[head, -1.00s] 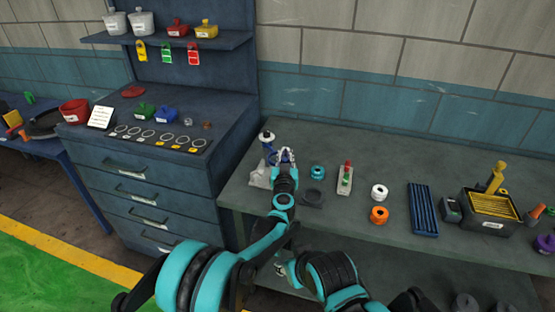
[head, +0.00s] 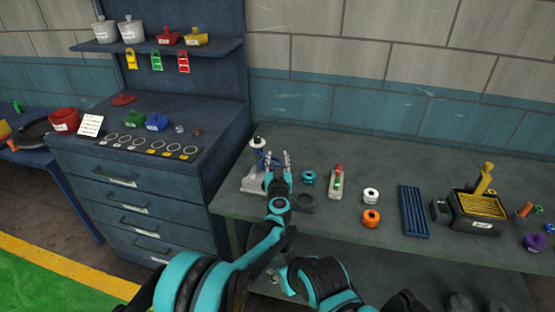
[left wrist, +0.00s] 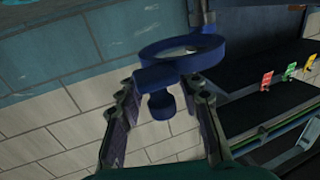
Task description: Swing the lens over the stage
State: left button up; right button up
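The lens is a blue ring with a short knob (left wrist: 162,104), carried on a post; the ring (left wrist: 185,50) fills the upper middle of the left wrist view. In the head view its stand has a pale base (head: 254,184) and a white-topped post (head: 257,144) at the table's left end. My left gripper (head: 276,160) is open beside the post. In the left wrist view its fingers (left wrist: 162,112) stand apart on either side of the knob, with gaps visible. A dark round piece (head: 304,203), perhaps the stage, lies right of the gripper.
A teal spool (head: 308,177) and a pale block with red and green buttons (head: 337,182) stand right of the gripper. A blue drawer cabinet (head: 130,195) borders the table's left side.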

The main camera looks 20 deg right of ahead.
pick_arm(q)
notch_tip(320, 180, up, 10)
dwell(0.5)
jog(key=s+a+r+m+g+h, duration=0.1)
jog(key=s+a+r, duration=0.3)
jog(key=a, duration=0.5)
jog(key=s+a+r+m+g+h, duration=0.1)
jog(key=s+a+r, duration=0.4)
jog(key=a, duration=0.5)
jog(key=s+a+f+n+g+y, duration=0.3)
jog(key=s+a+f+y, duration=0.1)
jog(key=s+a+f, duration=0.7)
jog(key=s+a+f+n+g+y, duration=0.3)
jog(key=s+a+f, duration=0.8)
jog(key=s+a, duration=0.6)
jog(key=a+g+y, duration=0.1)
jog(key=a, duration=0.1)
jog(key=shift+s+a+f+g+y, duration=0.25)
jog(key=shift+s+a+g+y, duration=0.05)
jog(key=shift+s+y, duration=0.1)
